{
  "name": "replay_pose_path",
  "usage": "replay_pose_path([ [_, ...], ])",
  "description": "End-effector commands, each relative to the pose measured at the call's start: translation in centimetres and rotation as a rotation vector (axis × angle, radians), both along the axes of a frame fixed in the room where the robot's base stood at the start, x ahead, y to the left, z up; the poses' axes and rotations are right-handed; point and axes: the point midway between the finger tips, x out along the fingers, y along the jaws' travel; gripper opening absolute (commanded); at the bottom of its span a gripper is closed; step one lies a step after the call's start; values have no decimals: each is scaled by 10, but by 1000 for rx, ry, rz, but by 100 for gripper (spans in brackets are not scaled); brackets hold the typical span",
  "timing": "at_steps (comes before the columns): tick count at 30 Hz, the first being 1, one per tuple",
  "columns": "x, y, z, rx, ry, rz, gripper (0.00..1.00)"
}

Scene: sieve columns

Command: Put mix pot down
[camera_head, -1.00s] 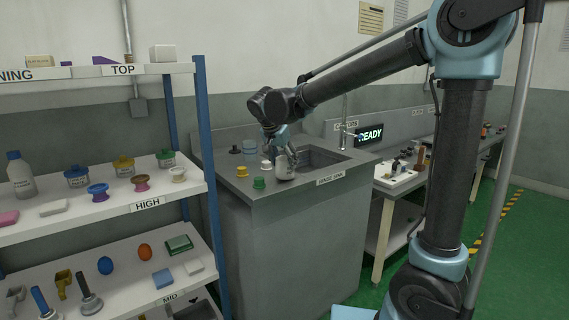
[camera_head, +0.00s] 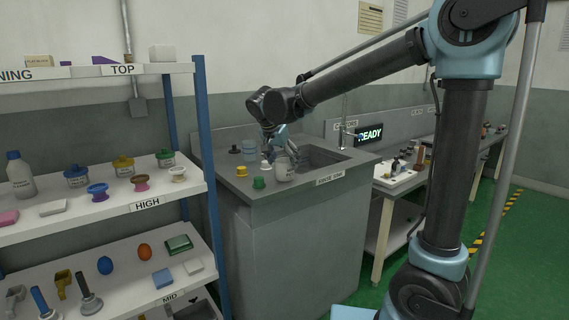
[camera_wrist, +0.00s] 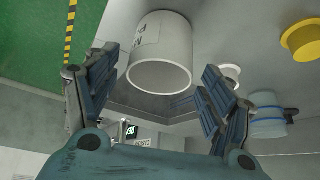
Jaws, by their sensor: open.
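The mix pot, a white cylinder with a dark printed label (camera_head: 284,169), stands upright on the grey sink counter (camera_head: 300,187), near its front edge. In the wrist view the pot (camera_wrist: 161,60) shows its round open mouth and part of its label, between and just beyond my two fingers. My gripper (camera_head: 279,152) is right behind and above the pot in the head view. In the wrist view my gripper (camera_wrist: 160,65) is open, with a gap visible between the pot and the right finger. Contact on the left side is hard to tell.
The sink basin (camera_head: 318,158) lies to the right. A shelf unit (camera_head: 203,140) stands at the left.

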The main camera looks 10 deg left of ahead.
Motion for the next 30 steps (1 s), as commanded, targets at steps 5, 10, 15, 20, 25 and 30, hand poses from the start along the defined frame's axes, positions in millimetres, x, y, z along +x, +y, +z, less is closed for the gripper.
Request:
replay_pose_path([
  [5,-16,5,27,0,0,4,75],
  [10,-32,10,56,-1,0,3,75],
  [15,-44,14,79,0,0,4,75],
  [20,-51,16,92,0,0,2,75],
  [25,-53,17,97,0,0,1,75],
  [30,-51,8,96,-4,7,0,75],
])
